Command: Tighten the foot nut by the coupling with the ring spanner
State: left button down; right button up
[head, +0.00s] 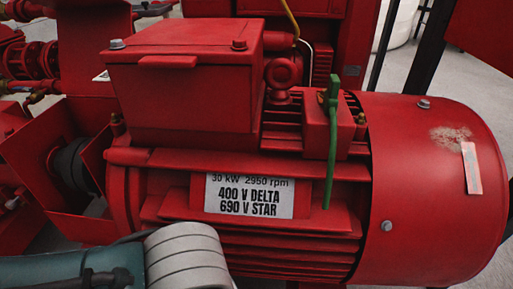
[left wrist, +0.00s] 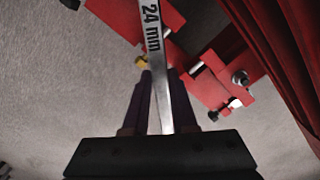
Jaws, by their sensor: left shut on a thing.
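A steel spanner (left wrist: 153,45) marked "24 mm" runs up the middle of the left wrist view. My left gripper (left wrist: 161,80) is shut on the spanner, with a dark finger on each side of it. The spanner's ring end is outside the picture. I cannot tell whether this is the foot nut by the coupling. The dark coupling (head: 73,165) shows in the head view at the left of the motor. My right gripper is not in view.
The red motor (head: 430,190) with its rating plate (head: 249,196) fills the head view. Grey floor (left wrist: 60,90) is open left of the spanner in the left wrist view.

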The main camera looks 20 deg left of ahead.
pick_arm(q)
jog(key=shift+s+f, duration=0.1)
jog(key=shift+s, duration=0.1)
jog(key=shift+s+a+f+b, duration=0.1)
jog(key=shift+s+f+b, duration=0.1)
jog(key=shift+f+b, duration=0.9)
jog(key=shift+s+f+b, duration=0.2)
jog(key=shift+f+b, duration=0.35)
jog(key=shift+f, duration=0.95)
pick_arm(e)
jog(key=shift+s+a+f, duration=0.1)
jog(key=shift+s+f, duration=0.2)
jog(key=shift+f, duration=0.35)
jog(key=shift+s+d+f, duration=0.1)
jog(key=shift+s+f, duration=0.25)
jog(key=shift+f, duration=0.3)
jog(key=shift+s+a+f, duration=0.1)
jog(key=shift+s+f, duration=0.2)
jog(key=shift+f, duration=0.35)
pick_arm(q)
jog(key=shift+f+b, duration=1.1)
jog(key=shift+f, duration=0.25)
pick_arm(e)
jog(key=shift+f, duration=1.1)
pick_arm(q)
jog(key=shift+s+a+r, duration=0.1)
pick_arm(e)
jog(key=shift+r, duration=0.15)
